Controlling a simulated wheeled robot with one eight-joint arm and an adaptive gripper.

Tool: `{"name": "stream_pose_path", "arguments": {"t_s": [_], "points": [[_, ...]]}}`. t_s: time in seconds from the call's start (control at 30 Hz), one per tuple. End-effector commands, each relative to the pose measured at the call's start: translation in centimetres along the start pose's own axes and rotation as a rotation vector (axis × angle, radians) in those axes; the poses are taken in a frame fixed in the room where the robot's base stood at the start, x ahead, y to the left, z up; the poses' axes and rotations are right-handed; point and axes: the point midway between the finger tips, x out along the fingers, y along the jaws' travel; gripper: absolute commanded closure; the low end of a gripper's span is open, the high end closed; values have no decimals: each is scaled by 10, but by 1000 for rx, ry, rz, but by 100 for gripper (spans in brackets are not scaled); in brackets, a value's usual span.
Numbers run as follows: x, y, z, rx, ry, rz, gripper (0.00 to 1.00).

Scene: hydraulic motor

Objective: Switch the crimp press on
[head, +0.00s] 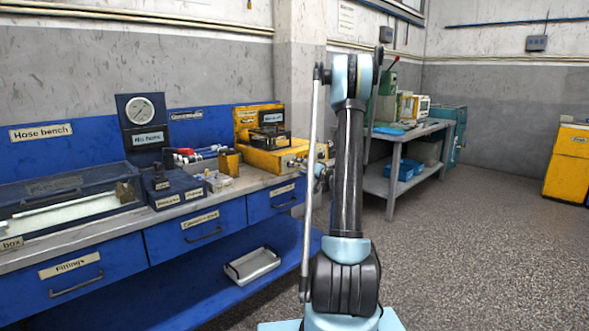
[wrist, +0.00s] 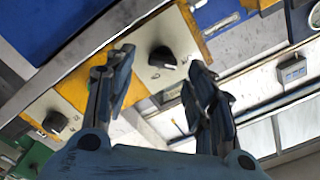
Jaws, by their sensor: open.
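The crimp press appears to be the yellow machine (head: 272,157) at the right end of the blue bench in the head view. Its front is partly hidden by my arm. In the wrist view, a tilted pale panel with yellow edges (wrist: 75,92) carries a black rotary knob (wrist: 163,58) and a second black knob (wrist: 55,122) lower left. My gripper (wrist: 160,75) is open and empty. The first knob shows between its two fingers, apparently beyond the tips; I cannot tell any contact. The knob markings are not readable.
The hose bench (head: 40,256) has a pressure gauge (head: 140,110), small labelled boxes and a clear-covered trough. A metal tray (head: 252,265) lies on its lower shelf. A grey table (head: 405,135) stands behind my arm. The floor (head: 480,230) at right is clear.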

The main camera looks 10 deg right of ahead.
Motion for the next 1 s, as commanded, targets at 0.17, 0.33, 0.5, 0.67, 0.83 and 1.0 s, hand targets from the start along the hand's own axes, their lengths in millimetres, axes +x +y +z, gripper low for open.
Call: {"name": "stream_pose_path", "arguments": {"t_s": [0.17, 0.33, 0.5, 0.67, 0.83, 1.0], "points": [[24, 0, 0, 0, -1, -1, 50], [34, 0, 0, 0, 0, 0, 50], [36, 0, 0, 0, 0, 0, 50], [36, 0, 0, 0, 0, 0, 52], [36, 0, 0, 0, 0, 0, 91], [33, 2, -2, 0, 1, 3, 94]]}}
